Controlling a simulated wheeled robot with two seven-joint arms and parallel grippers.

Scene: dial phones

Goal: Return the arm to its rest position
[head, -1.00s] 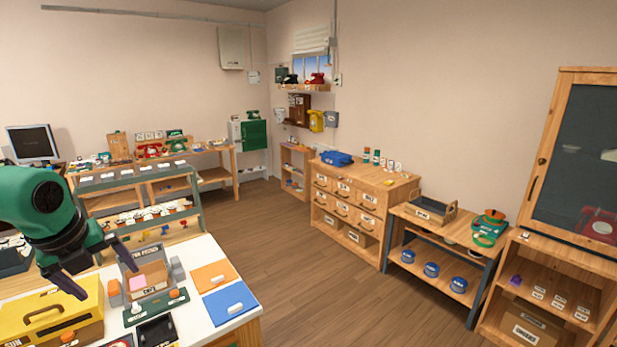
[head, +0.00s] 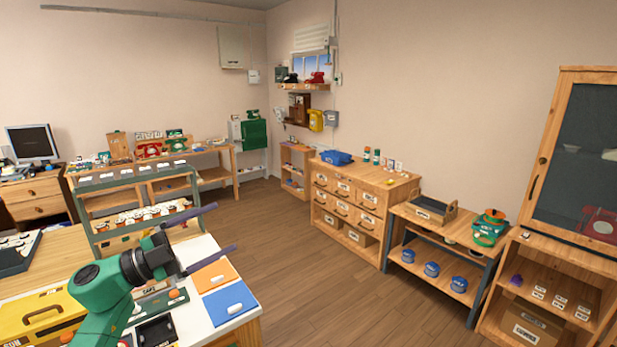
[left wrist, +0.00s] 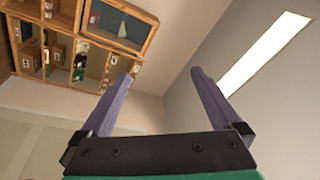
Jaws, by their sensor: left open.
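My left arm is green with a black wrist, and in the head view it rises from the bottom left. My left gripper (head: 222,230) has two purple fingers spread wide apart with nothing between them. It is above the white-topped table (head: 238,321), pointing right, past the table's far side. In the left wrist view the same gripper (left wrist: 163,80) is open and empty, with the upper wall and ceiling beyond its fingers. My right gripper is in neither view.
The table holds a yellow box (head: 45,318), an orange panel (head: 214,275) and a blue panel (head: 230,301). A green tiered rack (head: 135,180) stands behind. The wooden floor (head: 310,270) to the right is clear, before a drawer cabinet (head: 362,205) and a low shelf (head: 432,240).

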